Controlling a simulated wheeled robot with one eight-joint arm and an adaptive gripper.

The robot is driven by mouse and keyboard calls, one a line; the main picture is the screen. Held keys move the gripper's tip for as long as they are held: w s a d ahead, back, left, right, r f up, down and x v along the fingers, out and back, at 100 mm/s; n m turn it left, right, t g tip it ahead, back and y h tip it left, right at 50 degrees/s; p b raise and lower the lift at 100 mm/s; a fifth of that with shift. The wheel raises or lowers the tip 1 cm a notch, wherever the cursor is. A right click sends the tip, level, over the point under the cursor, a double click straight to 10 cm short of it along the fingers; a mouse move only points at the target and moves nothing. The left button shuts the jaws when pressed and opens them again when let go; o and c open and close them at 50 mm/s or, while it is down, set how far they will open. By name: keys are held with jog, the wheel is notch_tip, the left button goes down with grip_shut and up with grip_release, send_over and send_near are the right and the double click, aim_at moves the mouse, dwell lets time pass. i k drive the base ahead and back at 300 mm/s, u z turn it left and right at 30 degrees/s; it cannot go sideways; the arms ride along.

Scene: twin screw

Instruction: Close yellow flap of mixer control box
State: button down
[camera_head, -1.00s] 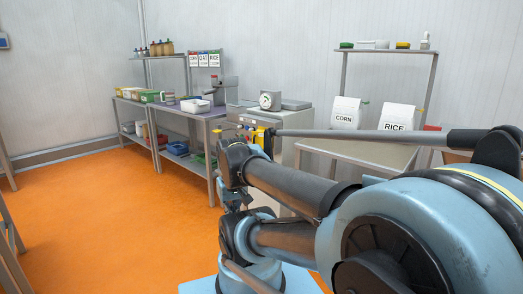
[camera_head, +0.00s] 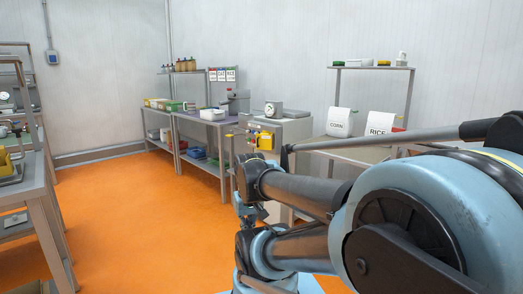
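A small yellow piece (camera_head: 265,141), which looks like the flap of the mixer control box, shows on the front of a grey cabinet (camera_head: 296,131) past my arm. It is too small to tell how far it stands open. My folded arm fills the lower right and covers the lower part of the cabinet. A dark part below the arm's near joint may be my gripper (camera_head: 248,212). It is apart from the yellow piece in the picture, and its fingers cannot be made out.
A steel table (camera_head: 203,121) with bins stands left of the cabinet. A table with CORN (camera_head: 339,122) and RICE (camera_head: 380,125) bags stands to the right. Another workbench (camera_head: 40,187) is at the left edge. Orange floor (camera_head: 140,220) between them is clear.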

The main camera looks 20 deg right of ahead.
aim_at(264, 142)
jog(key=u, duration=0.45)
jog(key=i, duration=1.65)
jog(key=z, duration=0.3)
